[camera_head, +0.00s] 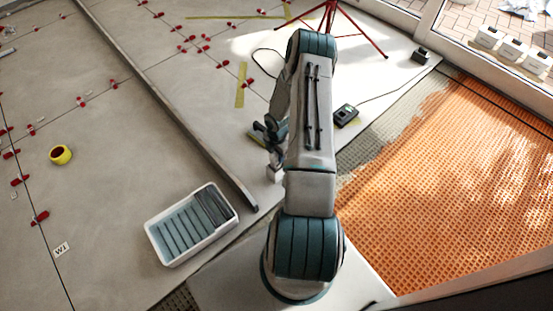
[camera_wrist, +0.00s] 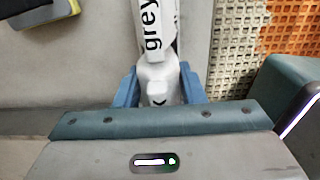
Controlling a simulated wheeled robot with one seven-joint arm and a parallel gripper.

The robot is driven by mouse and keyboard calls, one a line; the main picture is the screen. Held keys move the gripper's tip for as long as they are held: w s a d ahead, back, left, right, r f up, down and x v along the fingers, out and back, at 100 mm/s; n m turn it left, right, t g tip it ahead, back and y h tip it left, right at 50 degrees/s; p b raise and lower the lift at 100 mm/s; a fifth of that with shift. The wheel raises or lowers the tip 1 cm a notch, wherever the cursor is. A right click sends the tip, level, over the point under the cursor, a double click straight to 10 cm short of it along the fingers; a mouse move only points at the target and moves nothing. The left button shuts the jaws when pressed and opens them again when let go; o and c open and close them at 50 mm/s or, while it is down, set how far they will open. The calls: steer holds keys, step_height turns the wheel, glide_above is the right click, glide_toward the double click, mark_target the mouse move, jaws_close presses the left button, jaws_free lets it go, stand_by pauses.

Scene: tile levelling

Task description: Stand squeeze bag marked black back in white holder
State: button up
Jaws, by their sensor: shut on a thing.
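In the wrist view, my gripper (camera_wrist: 158,88) is shut on a white squeeze bag (camera_wrist: 158,86) between its blue fingers. Only the end of its black lettering shows, which looks like a "k"; the rest is hidden by the gripper body. Just beyond it is a white bag marked "grey" (camera_wrist: 153,30). In the head view, my gripper (camera_head: 266,133) is left of my arm, partly hidden by it. A small white thing (camera_head: 275,174) shows below the gripper; I cannot tell whether it is the holder or a bag. The white holder cannot be made out clearly.
A white tray with dark ribs (camera_head: 158,246) stands on the tiles at lower left. A yellow tape roll (camera_head: 61,155) and red levelling clips lie further left. A long grey bar (camera_head: 165,110) crosses the floor. Orange matting (camera_head: 460,190) lies right, a red tripod (camera_head: 331,18) behind.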

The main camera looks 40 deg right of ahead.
steer(key=shift+f, duration=1.1)
steer(key=shift+f+b, duration=0.25)
steer(key=shift+b, duration=0.15)
steer(key=o, duration=0.9)
steer(key=shift+r, duration=0.1)
steer(key=shift+r, duration=0.1)
